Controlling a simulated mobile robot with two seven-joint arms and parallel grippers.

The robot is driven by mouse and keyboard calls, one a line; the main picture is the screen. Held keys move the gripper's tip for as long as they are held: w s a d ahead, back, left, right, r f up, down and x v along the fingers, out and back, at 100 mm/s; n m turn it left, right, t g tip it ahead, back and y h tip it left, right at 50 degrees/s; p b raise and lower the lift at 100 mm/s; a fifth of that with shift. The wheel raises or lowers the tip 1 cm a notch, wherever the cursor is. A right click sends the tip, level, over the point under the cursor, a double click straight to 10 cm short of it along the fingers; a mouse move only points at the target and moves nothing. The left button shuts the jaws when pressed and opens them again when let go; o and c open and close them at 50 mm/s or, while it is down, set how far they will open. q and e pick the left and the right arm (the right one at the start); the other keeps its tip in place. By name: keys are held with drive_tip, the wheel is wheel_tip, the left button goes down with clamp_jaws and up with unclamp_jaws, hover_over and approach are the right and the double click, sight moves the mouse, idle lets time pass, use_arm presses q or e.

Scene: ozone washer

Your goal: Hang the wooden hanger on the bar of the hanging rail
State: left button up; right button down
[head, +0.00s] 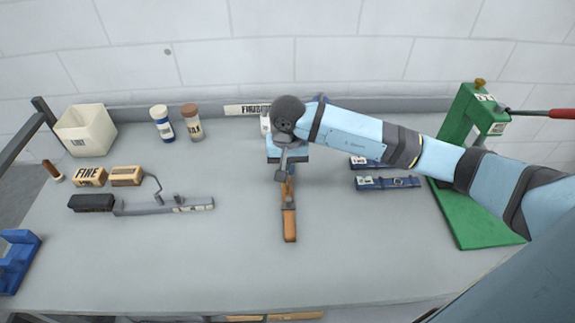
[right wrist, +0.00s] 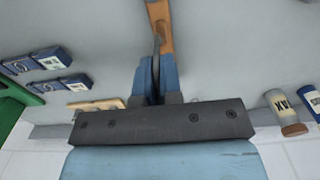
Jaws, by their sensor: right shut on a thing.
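My right gripper (head: 288,172) reaches over the middle of the table, largely hidden behind its own wrist in the head view. In the right wrist view its blue fingers (right wrist: 156,78) are shut on a long, narrow wooden piece (right wrist: 163,28) with a thin grey metal part. In the head view the wooden piece (head: 290,225) extends from the fingers toward the table's front edge. I cannot tell if it touches the table. No clear hanger shape shows, and I cannot make out a hanging rail for certain. My left gripper is not in view.
A white bin (head: 85,130) and two bottles (head: 162,123) stand behind. Blue pieces (head: 388,183) and a green press (head: 465,200) are at right. The front middle is clear.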

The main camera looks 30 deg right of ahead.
drive_tip(key=shift+f, duration=0.1)
drive_tip(key=c, duration=1.3)
unclamp_jaws()
drive_tip(key=shift+r, duration=0.35)
wheel_tip(320, 180, up, 11)
drive_tip(key=shift+f+b, duration=0.15)
drive_tip(key=shift+b, duration=1.1)
drive_tip(key=shift+r, duration=0.45)
